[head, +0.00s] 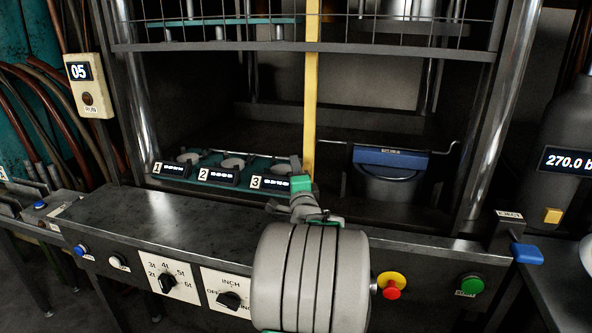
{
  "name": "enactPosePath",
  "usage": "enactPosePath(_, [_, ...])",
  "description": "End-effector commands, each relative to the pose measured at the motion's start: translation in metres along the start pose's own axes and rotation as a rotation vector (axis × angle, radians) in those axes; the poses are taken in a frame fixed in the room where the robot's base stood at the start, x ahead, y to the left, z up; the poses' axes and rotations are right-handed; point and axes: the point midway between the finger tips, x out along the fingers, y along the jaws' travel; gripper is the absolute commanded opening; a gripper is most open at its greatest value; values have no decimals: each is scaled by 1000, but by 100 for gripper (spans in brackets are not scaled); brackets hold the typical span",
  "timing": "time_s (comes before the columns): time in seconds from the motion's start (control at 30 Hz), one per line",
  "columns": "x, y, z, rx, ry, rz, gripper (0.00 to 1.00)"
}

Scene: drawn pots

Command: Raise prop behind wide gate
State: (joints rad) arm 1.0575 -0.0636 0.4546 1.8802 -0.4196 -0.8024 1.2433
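The gate (400,52) is a wide wire-mesh panel with a dark bottom rail, raised across the top of the press opening. A yellow upright bar (311,95), which looks like the prop, crosses the picture of the gate's rail and runs down into the opening. I cannot tell what its lower end rests on. My gripper (301,184), with a green part at its tip, is at the lower end of the yellow bar. My own arm hides most of it, so I cannot tell whether it touches or grips the bar, or whether its fingers are open.
Numbered pots on a green tray (215,182) stand left in the opening. A blue-topped pot (390,160) with a wire handle stands right. The front panel has knobs, a red-yellow stop button (391,286) and a green button (471,284). A blue lever (526,253) juts out right.

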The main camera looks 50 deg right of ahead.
Motion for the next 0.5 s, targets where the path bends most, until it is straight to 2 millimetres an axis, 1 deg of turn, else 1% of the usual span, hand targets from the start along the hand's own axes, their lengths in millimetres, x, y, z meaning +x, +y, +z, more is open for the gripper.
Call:
enactPosePath(0.17, [0, 0, 0, 0, 0, 0, 40])
enactPosePath(0.5, [0, 0, 0, 0, 0, -1, 12])
